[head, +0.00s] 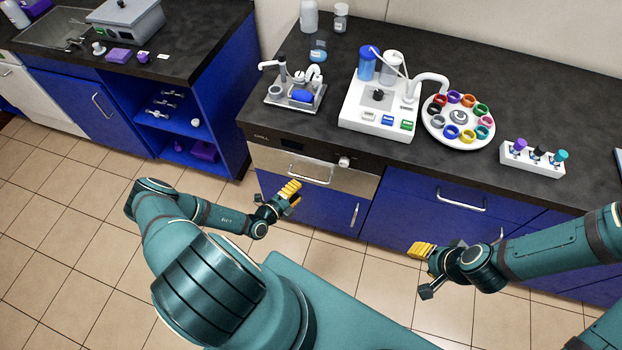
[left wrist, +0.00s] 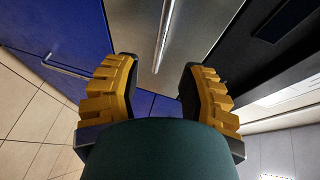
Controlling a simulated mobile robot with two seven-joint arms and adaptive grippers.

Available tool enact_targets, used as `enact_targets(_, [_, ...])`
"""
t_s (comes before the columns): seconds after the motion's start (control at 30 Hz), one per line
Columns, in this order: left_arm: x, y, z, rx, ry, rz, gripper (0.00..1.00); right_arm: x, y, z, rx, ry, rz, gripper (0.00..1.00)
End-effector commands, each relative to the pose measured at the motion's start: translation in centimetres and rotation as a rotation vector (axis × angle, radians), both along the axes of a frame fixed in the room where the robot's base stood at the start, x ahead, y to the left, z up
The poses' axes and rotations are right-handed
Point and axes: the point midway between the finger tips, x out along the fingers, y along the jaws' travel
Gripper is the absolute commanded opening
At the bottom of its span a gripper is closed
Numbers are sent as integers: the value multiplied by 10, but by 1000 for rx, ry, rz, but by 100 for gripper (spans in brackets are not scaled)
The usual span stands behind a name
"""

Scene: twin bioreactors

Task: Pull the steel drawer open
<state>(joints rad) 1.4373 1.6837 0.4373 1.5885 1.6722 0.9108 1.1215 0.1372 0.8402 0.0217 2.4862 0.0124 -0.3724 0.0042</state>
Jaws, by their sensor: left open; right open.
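The steel drawer (head: 348,181) is a brushed metal front set in the middle cabinet, below a dark panel. It looks shut, flush with the cabinet. Its bar handle (head: 309,178) is horizontal. My left gripper (head: 292,190) is open and empty, in front of the drawer's lower left part, near the handle. In the left wrist view, the steel front (left wrist: 190,35) and the handle (left wrist: 163,35) lie ahead of my open left gripper (left wrist: 158,72), apart from its fingers. My right gripper (head: 421,249) is open and empty, in front of the blue cabinet to the right.
Below the steel drawer is a blue door (head: 322,212) with a vertical handle. A blue drawer (head: 430,195) is to the right. The black worktop (head: 450,60) carries a white apparatus (head: 380,105) and a carousel (head: 458,122). Tiled floor (head: 60,230) is clear at left.

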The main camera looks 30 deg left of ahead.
Motion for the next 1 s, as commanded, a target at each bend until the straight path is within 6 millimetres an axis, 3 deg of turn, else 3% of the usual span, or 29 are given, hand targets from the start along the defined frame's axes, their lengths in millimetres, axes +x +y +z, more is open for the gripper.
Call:
enact_targets(0.2, [42, -8, -8, 1, -1, -3, 41, 0, 0, -4, -1, 0, 0, 47])
enact_targets(0.4, [66, -11, -13, 3, -1, -3, 41, 0, 0, -6, -2, 0, 0, 47])
enact_targets(0.87, [74, -13, -14, 2, 0, -2, 41, 0, 0, -7, -2, 0, 0, 47])
enact_targets(0.97, [74, -13, -14, 2, 0, -2, 5, 0, 0, -7, -2, 0, 0, 47])
enact_targets(1.0, [74, -13, -14, 2, 0, -2, 0, 0, 0, -7, -2, 0, 0, 47])
